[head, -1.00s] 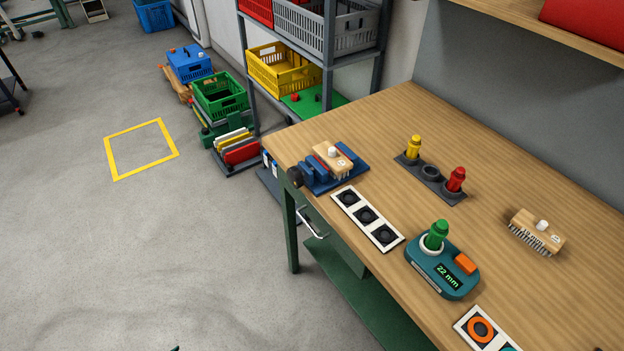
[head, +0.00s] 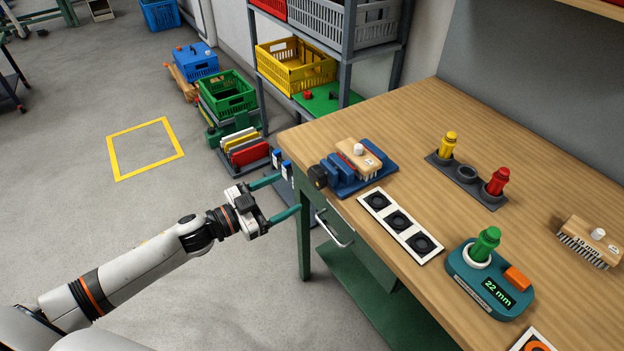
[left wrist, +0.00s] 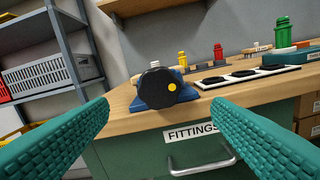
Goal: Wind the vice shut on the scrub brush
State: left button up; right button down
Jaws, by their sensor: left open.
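The blue vice (head: 352,178) sits at the left corner of the wooden bench. Its black round knob (head: 317,177) faces out past the bench's front edge. A wooden scrub brush (head: 360,157) with a white stub on top rests at the vice's jaws; I cannot tell if the jaws touch it. My left gripper (head: 285,197) is open and empty, off the bench's front edge and short of the knob. In the left wrist view the knob (left wrist: 158,89), with a yellow dot, lies ahead between the two teal fingers (left wrist: 160,140). My right gripper is not in view.
A second brush (head: 590,242) lies at the right of the bench. A white strip with black sockets (head: 400,225), a teal gauge reading 22 mm (head: 478,290), and a grey holder (head: 467,180) with yellow and red fittings stand nearby. A drawer handle (head: 335,230) sticks out below the edge.

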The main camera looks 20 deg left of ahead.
aim_at(313, 179)
pick_arm(q)
jog(key=x, duration=0.6)
jog(key=shift+w+d+p, duration=0.1)
jog(key=shift+w+p, duration=0.15)
jog(key=shift+p, duration=0.1)
jog(key=shift+x, duration=0.75)
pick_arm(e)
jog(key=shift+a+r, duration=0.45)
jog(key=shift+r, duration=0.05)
pick_arm(q)
jog(key=c, duration=1)
jog(key=shift+o, duration=0.2)
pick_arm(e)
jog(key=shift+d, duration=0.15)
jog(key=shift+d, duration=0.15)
